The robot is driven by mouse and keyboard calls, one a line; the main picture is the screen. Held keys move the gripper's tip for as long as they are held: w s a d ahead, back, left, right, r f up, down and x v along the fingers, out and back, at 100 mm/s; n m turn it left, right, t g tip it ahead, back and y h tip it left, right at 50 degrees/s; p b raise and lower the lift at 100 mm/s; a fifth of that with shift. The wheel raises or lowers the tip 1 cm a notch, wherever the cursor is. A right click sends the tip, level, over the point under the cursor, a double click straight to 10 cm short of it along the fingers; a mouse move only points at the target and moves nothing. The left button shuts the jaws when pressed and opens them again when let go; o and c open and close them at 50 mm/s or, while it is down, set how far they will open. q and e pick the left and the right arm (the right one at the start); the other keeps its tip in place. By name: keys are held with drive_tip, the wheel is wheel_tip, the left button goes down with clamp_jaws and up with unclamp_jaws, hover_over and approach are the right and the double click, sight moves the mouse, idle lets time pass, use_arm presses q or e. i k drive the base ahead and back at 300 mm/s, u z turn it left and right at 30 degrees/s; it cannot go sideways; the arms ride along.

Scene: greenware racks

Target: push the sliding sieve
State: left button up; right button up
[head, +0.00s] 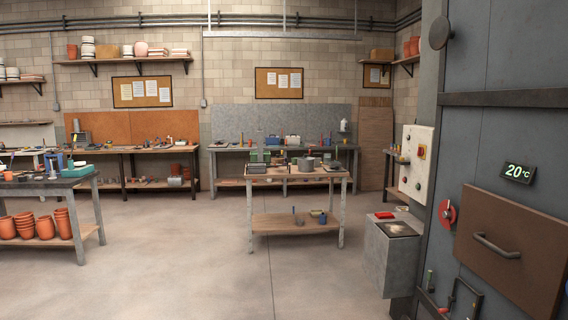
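I cannot make out the sliding sieve for certain at this distance. The middle table (290,175) holds several small things, among them a round grey vessel (306,163) and a dark green boxy item (259,158). I cannot tell whether either is or bears the sieve. The table stands well ahead of me, apart from any part of my body. Neither of my grippers is in view.
A large grey kiln-like cabinet (505,130) with a brown drawer front (510,245) fills the right. A grey box stand (390,255) stands beside it. A table with orange pots (45,226) is at left. The floor (180,260) between is clear.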

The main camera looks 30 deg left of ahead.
sight(278, 161)
drive_tip(key=u, duration=0.3)
drive_tip(key=i, duration=1.15)
drive_tip(key=u, duration=0.75)
drive_tip(key=i, duration=1.35)
drive_tip(key=u, duration=0.5)
drive_tip(key=i, duration=2.65)
drive_tip(key=z, duration=0.5)
drive_tip(key=i, duration=1.35)
drive_tip(key=z, duration=0.6)
drive_tip(key=i, duration=0.85)
drive_tip(key=z, duration=0.3)
